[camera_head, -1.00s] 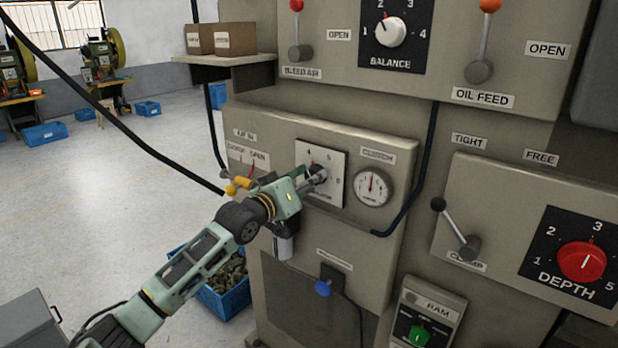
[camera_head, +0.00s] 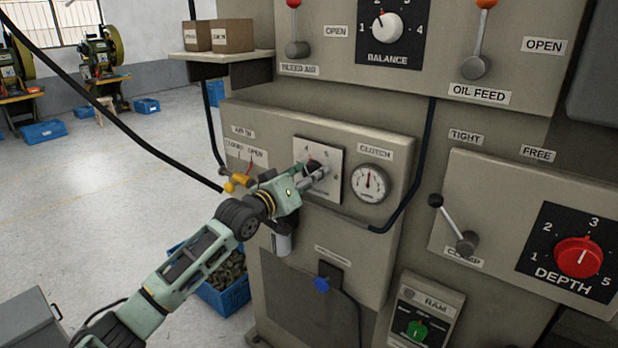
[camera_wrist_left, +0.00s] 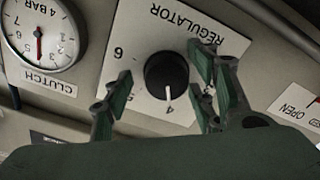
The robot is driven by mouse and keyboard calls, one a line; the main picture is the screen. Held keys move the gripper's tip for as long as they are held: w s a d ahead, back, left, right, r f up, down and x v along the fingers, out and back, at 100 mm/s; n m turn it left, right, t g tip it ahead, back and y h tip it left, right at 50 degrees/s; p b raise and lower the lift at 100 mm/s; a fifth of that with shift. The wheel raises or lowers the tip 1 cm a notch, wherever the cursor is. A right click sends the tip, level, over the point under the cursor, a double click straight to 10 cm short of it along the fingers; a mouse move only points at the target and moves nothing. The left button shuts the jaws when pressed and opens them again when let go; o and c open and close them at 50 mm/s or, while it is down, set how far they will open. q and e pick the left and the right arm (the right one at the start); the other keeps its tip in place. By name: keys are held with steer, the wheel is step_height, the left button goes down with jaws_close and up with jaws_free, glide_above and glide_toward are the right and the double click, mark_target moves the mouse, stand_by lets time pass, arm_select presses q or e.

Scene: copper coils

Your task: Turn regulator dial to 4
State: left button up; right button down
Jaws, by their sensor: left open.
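The regulator dial is a round black knob on a white plate (camera_head: 333,158). In the left wrist view the knob (camera_wrist_left: 167,76) shows upside down, and its white pointer line points at the printed 4. My left gripper (camera_head: 316,173) is at the plate and partly covers the dial in the head view. My right gripper is in neither view.
The clutch gauge (camera_head: 370,183) is just right of the plate. A yellow valve handle (camera_head: 238,182) sits to the left near my wrist. A black cable (camera_head: 421,165) runs right of the gauge. A blue crate (camera_head: 228,298) stands on the floor below my arm.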

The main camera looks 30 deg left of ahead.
arm_select(q)
steer(key=s, duration=1.2)
steer(key=shift+a, duration=0.4)
